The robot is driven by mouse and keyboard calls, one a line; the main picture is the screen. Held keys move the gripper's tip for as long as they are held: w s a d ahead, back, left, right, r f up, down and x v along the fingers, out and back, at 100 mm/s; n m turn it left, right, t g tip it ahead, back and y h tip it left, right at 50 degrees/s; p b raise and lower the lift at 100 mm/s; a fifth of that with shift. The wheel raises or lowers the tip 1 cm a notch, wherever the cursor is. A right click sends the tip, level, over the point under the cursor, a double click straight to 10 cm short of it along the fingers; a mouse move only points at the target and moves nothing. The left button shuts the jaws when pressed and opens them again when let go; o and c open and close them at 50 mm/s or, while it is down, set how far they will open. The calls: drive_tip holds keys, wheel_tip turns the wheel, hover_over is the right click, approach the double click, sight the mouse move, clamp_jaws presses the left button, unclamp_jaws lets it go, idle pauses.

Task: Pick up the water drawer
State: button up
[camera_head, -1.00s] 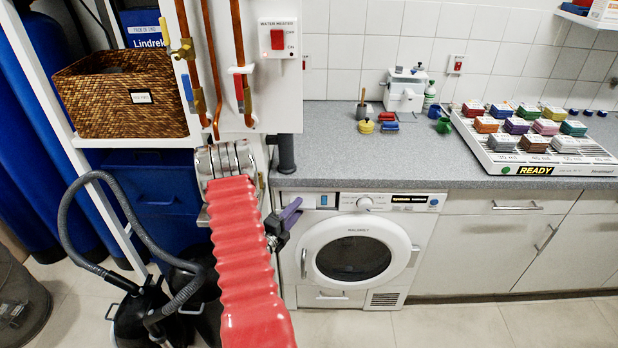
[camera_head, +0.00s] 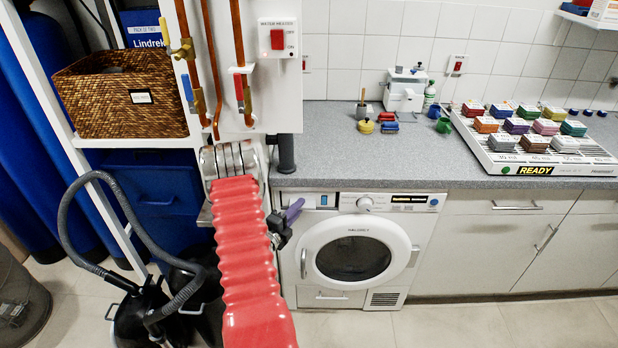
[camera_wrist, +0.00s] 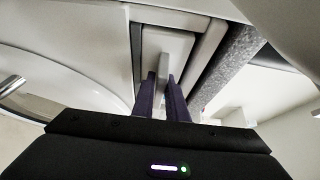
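The water drawer (camera_head: 325,200) is at the upper left corner of the white dryer (camera_head: 318,278) in the head view, closed flush with the front. In the wrist view, the drawer front (camera_wrist: 180,44) lies straight ahead, with a pale upright grip tab (camera_wrist: 163,66) on it. My gripper (camera_head: 297,206) has purple fingers and is just left of the drawer in the head view. In the wrist view, my gripper (camera_wrist: 160,78) is open, its fingertips apart and lined up with the tab. I cannot tell whether they touch it. The dryer body is partly hidden by my red arm.
The grey worktop (camera_head: 400,165) overhangs the dryer and passes close to my gripper's side. A black vacuum cleaner (camera_head: 140,312) with a hose stands on the floor at left. The floor before the dryer is clear.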

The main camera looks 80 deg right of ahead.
clamp_jaws()
drive_tip(key=shift+f, duration=0.1)
idle(0.8)
